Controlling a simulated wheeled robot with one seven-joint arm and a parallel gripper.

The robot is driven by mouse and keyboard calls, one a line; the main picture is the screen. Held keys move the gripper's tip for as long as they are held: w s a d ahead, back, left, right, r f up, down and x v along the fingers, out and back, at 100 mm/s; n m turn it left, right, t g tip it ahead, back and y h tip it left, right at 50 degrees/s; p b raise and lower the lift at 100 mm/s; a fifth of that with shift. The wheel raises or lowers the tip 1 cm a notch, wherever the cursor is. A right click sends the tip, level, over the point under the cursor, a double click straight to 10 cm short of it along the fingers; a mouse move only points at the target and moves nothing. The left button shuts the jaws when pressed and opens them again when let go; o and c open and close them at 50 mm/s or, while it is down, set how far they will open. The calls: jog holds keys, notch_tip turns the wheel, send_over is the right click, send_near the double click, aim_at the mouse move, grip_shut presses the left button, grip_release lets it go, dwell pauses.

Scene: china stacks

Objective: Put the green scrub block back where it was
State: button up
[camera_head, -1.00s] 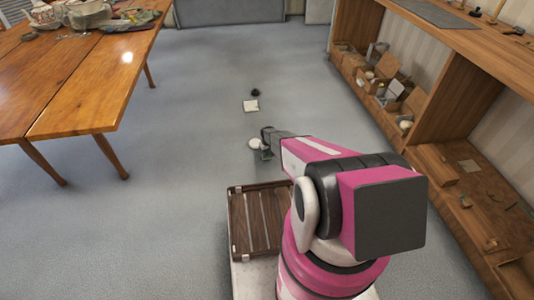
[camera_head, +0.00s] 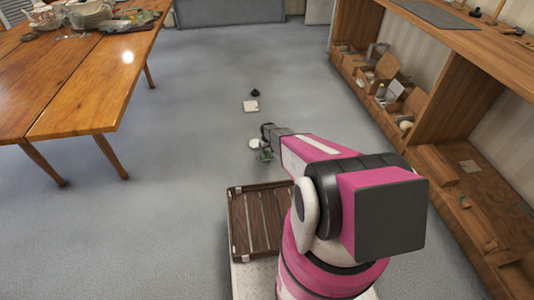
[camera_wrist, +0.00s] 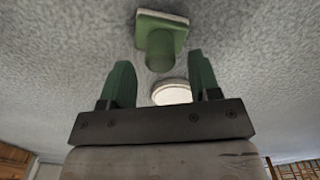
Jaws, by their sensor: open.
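The green scrub block (camera_wrist: 161,38) shows at the top middle of the wrist view, a flat green piece with a pale edge and a rounded green grip. It appears to rest on the grey floor. In the head view it is a small green shape (camera_head: 265,155) just below my gripper (camera_head: 266,131), partly hard to make out. In the wrist view my gripper (camera_wrist: 161,62) is open, its two green fingers apart with nothing held between them. The block lies beyond the fingertips, apart from them as far as I can tell.
A round white thing (camera_head: 254,143) lies beside the block, also in the wrist view (camera_wrist: 172,93). Farther off are a white square (camera_head: 251,106) and a dark lump (camera_head: 255,93). A slatted brown tray (camera_head: 238,222) sits nearer me.

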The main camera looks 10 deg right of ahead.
aim_at(267, 152)
notch_tip(267, 152, up, 9)
jog(key=s+r+m, duration=0.4)
jog(key=s+r, duration=3.3)
jog(key=r, duration=0.2)
jog(key=shift+m, duration=0.3)
jog(key=shift+f, duration=0.1)
